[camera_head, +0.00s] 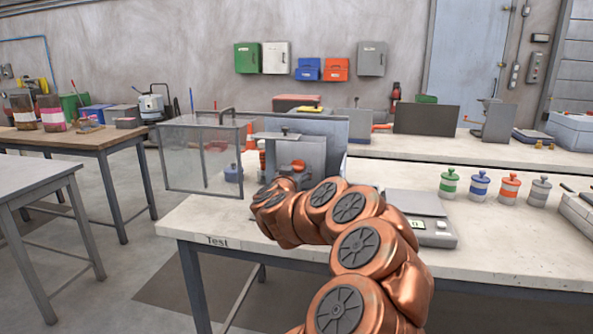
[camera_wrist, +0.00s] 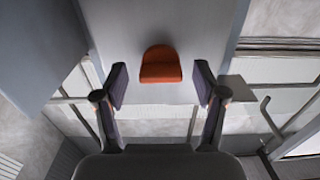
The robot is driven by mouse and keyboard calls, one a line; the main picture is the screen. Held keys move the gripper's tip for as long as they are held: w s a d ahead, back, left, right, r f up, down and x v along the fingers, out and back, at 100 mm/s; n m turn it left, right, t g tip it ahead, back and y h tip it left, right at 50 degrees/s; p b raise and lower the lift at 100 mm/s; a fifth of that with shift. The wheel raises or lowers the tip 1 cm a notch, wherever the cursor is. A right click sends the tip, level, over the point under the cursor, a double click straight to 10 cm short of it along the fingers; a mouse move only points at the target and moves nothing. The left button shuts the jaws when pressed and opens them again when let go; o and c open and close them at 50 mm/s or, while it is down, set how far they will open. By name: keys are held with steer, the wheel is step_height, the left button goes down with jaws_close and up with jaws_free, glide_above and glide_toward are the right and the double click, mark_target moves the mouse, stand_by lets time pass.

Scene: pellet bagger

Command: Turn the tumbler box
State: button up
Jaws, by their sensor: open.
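A grey boxy device (camera_head: 312,155) stands on the test bench, with an orange-red knob (camera_head: 298,166) on its front. I cannot tell for sure that this is the tumbler box. In the wrist view my gripper (camera_wrist: 160,84) is open and empty. An orange knob-like part (camera_wrist: 161,66) shows ahead between its fingers, against a pale grey surface, with gaps on both sides. In the head view my copper arm covers the lower part of the device and hides my gripper.
A clear-walled guard (camera_head: 200,158) stands at the bench's left end, left of the device. A scale (camera_head: 425,222) sits right of my arm. Several coloured-lidded jars (camera_head: 479,184) stand further right. The bench (camera_head: 510,255) is clear at front right.

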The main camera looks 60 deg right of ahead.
steer(key=shift+w+d, duration=0.3)
steer(key=shift+d, duration=0.35)
steer(key=shift+c, duration=0.3)
jaws_close()
